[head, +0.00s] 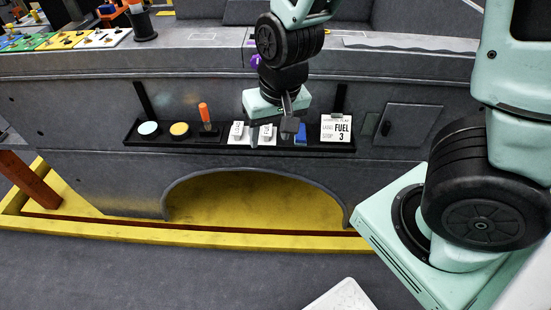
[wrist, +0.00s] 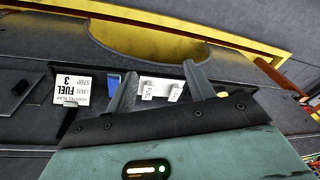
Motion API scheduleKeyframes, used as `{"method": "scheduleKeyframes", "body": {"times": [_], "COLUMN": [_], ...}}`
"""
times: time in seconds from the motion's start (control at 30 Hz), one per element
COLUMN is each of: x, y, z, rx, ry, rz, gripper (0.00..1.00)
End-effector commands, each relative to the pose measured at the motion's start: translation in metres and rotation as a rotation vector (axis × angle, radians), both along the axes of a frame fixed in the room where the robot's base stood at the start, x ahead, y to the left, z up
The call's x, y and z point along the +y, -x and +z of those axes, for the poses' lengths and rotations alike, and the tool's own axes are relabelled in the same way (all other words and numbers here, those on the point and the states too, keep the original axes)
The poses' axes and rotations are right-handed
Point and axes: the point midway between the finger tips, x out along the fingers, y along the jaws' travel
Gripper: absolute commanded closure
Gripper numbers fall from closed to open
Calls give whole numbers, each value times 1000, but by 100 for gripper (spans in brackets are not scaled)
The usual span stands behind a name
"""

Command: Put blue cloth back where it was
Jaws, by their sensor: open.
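The blue cloth (head: 300,134) is a small blue patch on the narrow black shelf, just left of the white FUEL 3 card. It also shows in the wrist view (wrist: 114,82), beside the left finger and partly hidden by it. My gripper (head: 272,130) is open in front of the shelf, before the white blocks. In the wrist view its two fingers (wrist: 160,70) are spread with the white blocks showing between them. Nothing is seen held. The cloth lies outside the fingers; contact cannot be told.
The black shelf (head: 170,141) also holds a pale disc (head: 148,128), a yellow disc (head: 179,129), an orange-handled tool (head: 205,115), white blocks (head: 239,132) and the FUEL 3 card (head: 336,129). A yellow-lined arch (head: 255,200) opens below.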

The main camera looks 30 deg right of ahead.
Motion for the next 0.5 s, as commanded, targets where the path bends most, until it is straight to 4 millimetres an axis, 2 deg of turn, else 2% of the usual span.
{"method": "scheduleKeyframes", "body": {"times": [0.03, 0.1, 0.2, 0.33, 0.5], "x": [25, 51, 73, 84, 86], "y": [20, 50, 89, 124, 142], "z": [14, 29, 47, 60, 66], "rx": [20, 52, 81, 104, 116], "ry": [-22, -26, -3, 43, 76], "rz": [127, 300, 517, 706, 802], "gripper": [46, 46, 46, 46, 46]}}
